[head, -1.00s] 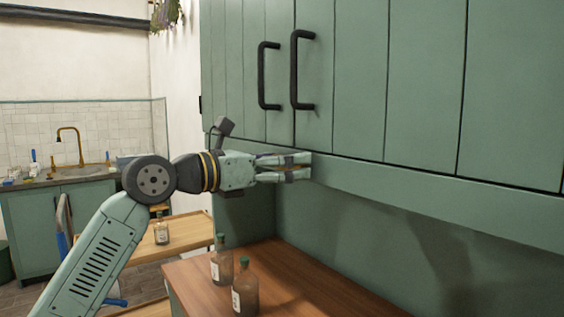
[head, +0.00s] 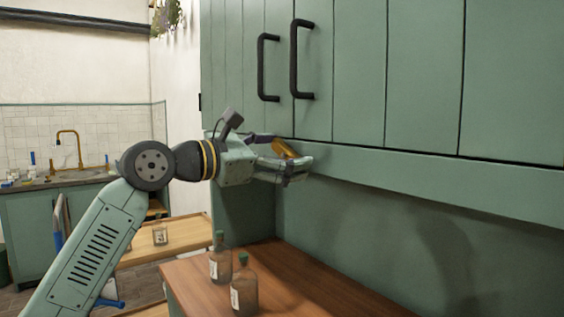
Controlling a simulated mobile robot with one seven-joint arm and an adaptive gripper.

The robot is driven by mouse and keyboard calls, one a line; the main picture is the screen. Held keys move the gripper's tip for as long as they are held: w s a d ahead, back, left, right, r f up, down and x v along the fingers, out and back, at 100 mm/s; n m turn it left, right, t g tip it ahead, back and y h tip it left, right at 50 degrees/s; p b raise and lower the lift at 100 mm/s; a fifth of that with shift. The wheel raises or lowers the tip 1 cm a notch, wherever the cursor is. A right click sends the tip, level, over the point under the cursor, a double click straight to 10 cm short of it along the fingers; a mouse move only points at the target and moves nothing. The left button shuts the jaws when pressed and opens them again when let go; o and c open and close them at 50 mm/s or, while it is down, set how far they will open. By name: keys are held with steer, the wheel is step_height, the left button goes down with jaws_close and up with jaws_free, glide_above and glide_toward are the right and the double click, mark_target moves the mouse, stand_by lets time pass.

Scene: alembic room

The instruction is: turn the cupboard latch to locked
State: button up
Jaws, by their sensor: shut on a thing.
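The green cupboard (head: 360,70) has two black door handles, with a plain rail running under its doors. A small brass-coloured piece, which looks like the latch (head: 285,148), shows at this rail below the handles. My gripper (head: 289,156) is at the rail, rolled so that one finger is above and behind and the other below and nearer. It is shut on the latch, which shows between the fingers. The fingers hide part of the latch, and I cannot tell from here which position it is in.
Two brown bottles with green caps (head: 220,258) (head: 244,287) stand on the wooden counter (head: 310,285) below the gripper. Another bottle (head: 160,233) stands on a wooden surface at the left. A sink with a brass tap (head: 70,146) is farther back. The counter's right part is clear.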

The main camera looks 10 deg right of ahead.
steer(key=m+b, duration=0.2)
steer(key=m, duration=0.4)
steer(key=shift+s+f, duration=0.1)
steer(key=shift+f, duration=0.05)
steer(key=m+b, duration=0.1)
steer(key=m, duration=0.5)
steer(key=shift+f+m, duration=0.15)
steer(key=shift+m, duration=0.25)
steer(key=o, duration=1.1)
steer(key=shift+s, duration=0.1)
steer(key=v, duration=1.2)
